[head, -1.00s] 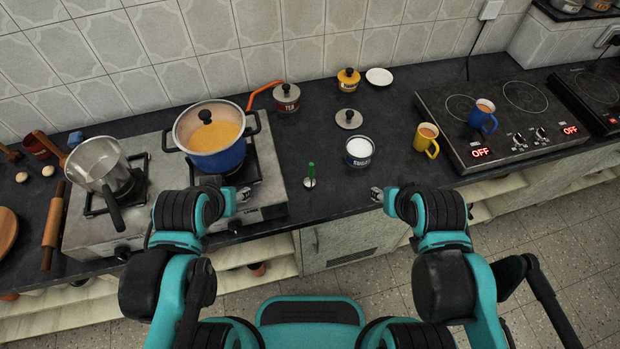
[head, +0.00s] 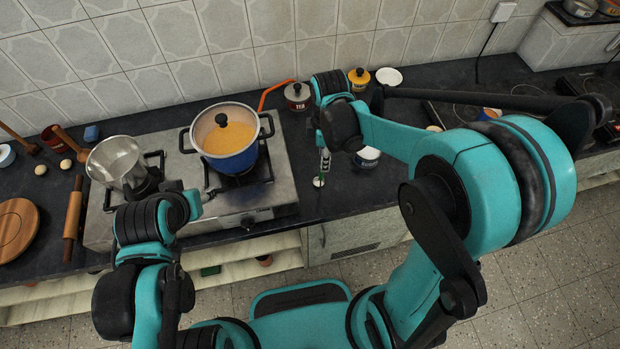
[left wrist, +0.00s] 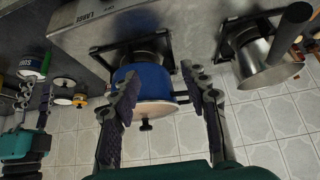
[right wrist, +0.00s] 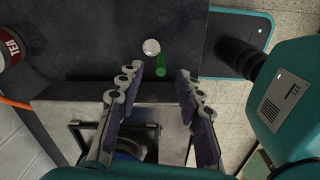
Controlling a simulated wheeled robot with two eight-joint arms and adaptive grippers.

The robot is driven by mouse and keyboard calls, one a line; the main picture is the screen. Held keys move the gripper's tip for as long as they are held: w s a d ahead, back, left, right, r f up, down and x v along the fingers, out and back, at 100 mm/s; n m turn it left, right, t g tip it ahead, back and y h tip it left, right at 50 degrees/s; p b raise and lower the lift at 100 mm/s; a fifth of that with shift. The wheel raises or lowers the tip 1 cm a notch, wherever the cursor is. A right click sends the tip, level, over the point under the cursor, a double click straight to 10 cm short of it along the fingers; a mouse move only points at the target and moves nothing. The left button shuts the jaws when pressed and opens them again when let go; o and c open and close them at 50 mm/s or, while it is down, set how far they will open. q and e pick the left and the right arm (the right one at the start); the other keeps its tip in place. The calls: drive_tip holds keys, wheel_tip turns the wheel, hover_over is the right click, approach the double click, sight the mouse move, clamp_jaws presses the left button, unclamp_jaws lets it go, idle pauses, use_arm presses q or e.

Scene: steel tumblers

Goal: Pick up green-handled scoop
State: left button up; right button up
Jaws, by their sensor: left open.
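The green-handled scoop stands upright on the dark counter with its round metal end down; that metal end (head: 319,182) shows in the head view, where my right gripper hides most of the handle. In the right wrist view, the green handle (right wrist: 161,66) points up between the open fingertips of my right gripper (right wrist: 160,74), with clear gaps on both sides. In the head view, my right gripper (head: 324,160) reaches down directly over the scoop. My left gripper (left wrist: 160,72) is open and empty over the front of the stove, facing the blue pot.
A blue pot (head: 229,160) of yellow food and a steel saucepan (head: 116,163) stand on the stove (head: 255,200) left of the scoop. A sugar tin (head: 367,157) stands close right of it, a tea tin (head: 297,97) behind.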

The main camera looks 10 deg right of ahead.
sight(321, 178)
drive_tip(key=f+b, duration=0.1)
drive_tip(key=f, duration=0.1)
drive_tip(key=f+b, duration=0.1)
drive_tip(key=f, duration=0.3)
drive_tip(key=shift+a+f+b, duration=0.35)
drive_tip(key=shift+f+b, duration=0.05)
drive_tip(key=shift+f, duration=0.5)
clamp_jaws()
